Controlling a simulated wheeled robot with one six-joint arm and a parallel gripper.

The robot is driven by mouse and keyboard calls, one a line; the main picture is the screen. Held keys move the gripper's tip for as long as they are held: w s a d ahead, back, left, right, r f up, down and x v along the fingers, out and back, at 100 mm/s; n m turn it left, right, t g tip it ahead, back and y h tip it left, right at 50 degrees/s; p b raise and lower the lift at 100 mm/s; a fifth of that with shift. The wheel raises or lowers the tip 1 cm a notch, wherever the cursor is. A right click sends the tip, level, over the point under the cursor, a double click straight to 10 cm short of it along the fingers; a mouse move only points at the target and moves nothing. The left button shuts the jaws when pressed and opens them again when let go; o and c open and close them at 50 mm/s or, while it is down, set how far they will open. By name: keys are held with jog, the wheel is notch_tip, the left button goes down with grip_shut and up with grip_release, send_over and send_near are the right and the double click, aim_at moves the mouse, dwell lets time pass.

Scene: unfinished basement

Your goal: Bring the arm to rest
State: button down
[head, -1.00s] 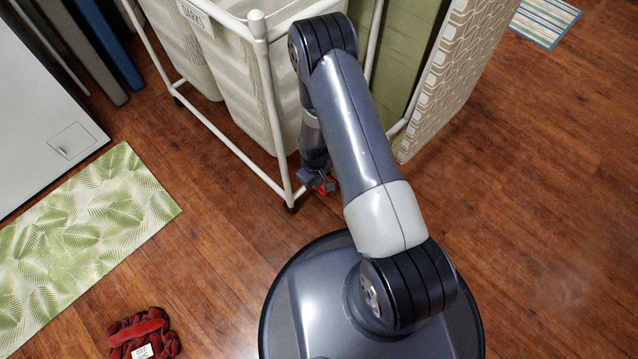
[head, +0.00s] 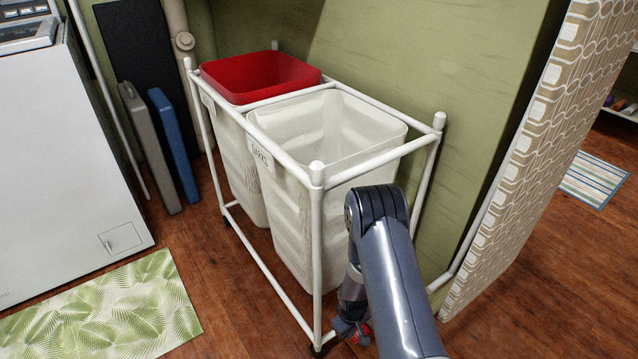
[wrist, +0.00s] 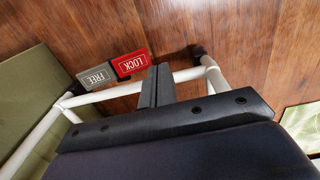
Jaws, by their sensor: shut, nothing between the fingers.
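My arm reaches down beside the front corner of a white-framed laundry cart (head: 317,215). My gripper (head: 350,328) hangs low by the cart's front leg, near the floor, partly hidden by my arm. In the wrist view my gripper's fingers (wrist: 158,85) are shut together and empty. Just beyond their tips are a red tab marked LOCK (wrist: 130,64) and a grey tab marked FREE (wrist: 95,77), side by side near the cart's lower rail. Whether the fingers touch the tabs I cannot tell.
The cart holds a white bin (head: 290,200) and a bin with a red tub (head: 262,75) on top. A patterned panel (head: 540,150) stands to the right. A white appliance (head: 60,150) and leaf-print mat (head: 110,310) are at left. Wooden floor is open at right.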

notch_tip(320, 180, down, 9)
jog(key=w+d+b, duration=0.1)
jog(key=d+b, duration=0.1)
jog(key=b, duration=0.1)
